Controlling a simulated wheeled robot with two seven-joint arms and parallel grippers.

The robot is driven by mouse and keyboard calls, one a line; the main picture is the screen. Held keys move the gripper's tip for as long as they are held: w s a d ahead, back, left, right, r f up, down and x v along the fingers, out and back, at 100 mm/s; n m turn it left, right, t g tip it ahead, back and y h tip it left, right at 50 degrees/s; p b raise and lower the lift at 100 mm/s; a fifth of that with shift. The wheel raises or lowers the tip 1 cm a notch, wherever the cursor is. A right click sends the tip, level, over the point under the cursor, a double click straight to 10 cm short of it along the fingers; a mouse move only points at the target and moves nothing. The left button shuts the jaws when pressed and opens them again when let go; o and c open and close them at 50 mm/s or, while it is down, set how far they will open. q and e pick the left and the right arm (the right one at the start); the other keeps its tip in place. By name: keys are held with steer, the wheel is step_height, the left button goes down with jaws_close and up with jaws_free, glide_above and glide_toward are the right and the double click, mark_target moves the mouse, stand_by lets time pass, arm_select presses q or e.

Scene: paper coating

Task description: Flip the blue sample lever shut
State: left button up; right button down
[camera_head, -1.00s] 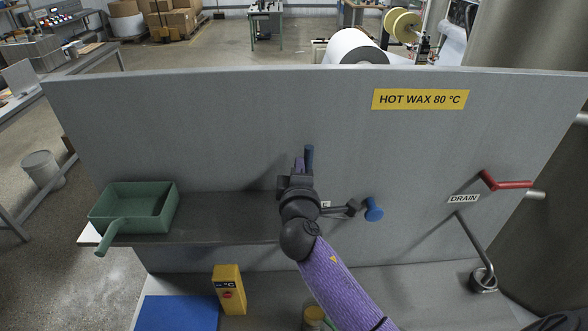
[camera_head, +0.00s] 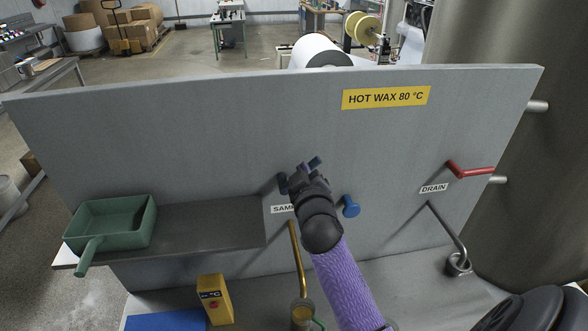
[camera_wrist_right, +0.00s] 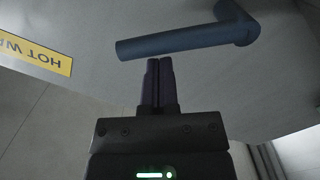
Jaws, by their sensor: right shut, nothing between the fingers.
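My right gripper (camera_head: 301,172) is shut and empty. In the right wrist view its fingertips (camera_wrist_right: 160,62) lie close beside the middle of the bar; I cannot tell whether they touch it. The SAMPLE label (camera_head: 282,209) is partly covered by my arm. My left gripper is not in view.
A red drain lever (camera_head: 472,171) is farther right. A brass spout (camera_head: 297,260) stands below the label. A green tray (camera_head: 150,215) rests on the left shelf, a yellow meter (camera_head: 215,300) below.

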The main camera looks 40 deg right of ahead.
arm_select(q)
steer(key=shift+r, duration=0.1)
arm_select(e)
steer(key=shift+s+d+f+m+y, duration=0.1)
steer(key=shift+s+d+f+m, duration=0.15)
steer(key=shift+d+f+m, duration=0.75)
steer(key=shift+s+f+m+y, duration=0.15)
steer(key=shift+f+m, duration=0.3)
steer(key=shift+m, duration=1.2)
steer(key=shift+s+d+f+m+y, duration=0.1)
steer(key=shift+s+d+f+m, duration=0.35)
steer(key=shift+m, duration=0.9)
steer(key=shift+w+f, duration=0.15)
steer(key=shift+f, duration=0.15)
